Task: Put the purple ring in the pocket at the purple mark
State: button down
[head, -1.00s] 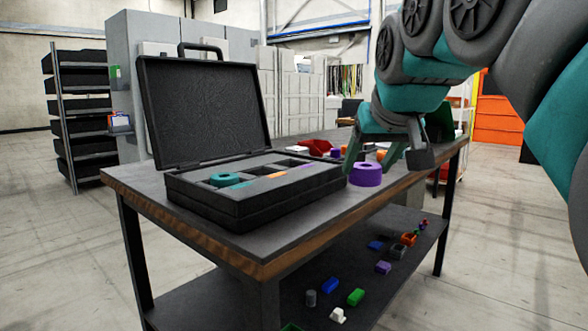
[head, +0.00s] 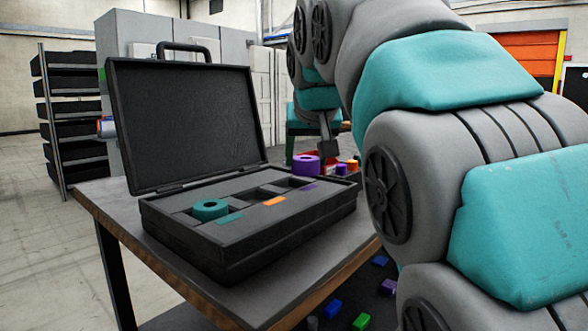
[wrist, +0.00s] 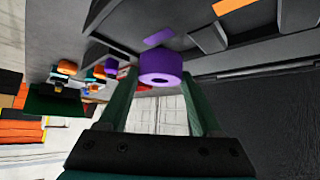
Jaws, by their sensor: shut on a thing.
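The purple ring (head: 305,166) is held above the right end of the open black case (head: 250,235). My gripper (wrist: 159,80) is shut on the ring, with a green finger on each side of it in the wrist view (wrist: 161,66). The purple mark (head: 311,187) is a flat strip on the case's insert below the ring; it also shows in the wrist view (wrist: 159,37). The pocket at that mark (head: 291,183) is dark and partly hidden by the ring. In the head view my arm hides part of the gripper.
A teal ring (head: 210,209) sits in the left pocket by a teal mark (head: 229,219). An orange mark (head: 274,201) lies by the middle pocket. The case lid (head: 185,125) stands open behind. Small coloured parts (head: 347,168) lie on the table (head: 110,200) beyond the case.

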jog(key=w+a, duration=0.2)
jog(key=a, duration=0.1)
jog(key=shift+w+a+f, duration=0.1)
jog(key=shift+w+f, duration=0.05)
jog(key=shift+w, duration=0.2)
jog(key=shift+f, duration=1.75)
jog(key=shift+f, duration=0.65)
jog(key=shift+c, duration=1)
grip_release()
jog(key=shift+f, duration=0.15)
jog(key=shift+o, duration=0.7)
jog(key=shift+r, duration=0.2)
jog(key=shift+r+p, duration=0.3)
jog(key=shift+r, duration=0.05)
jog(key=v, duration=1.2)
jog(key=shift+r+b, duration=0.25)
jog(key=shift+b, duration=0.05)
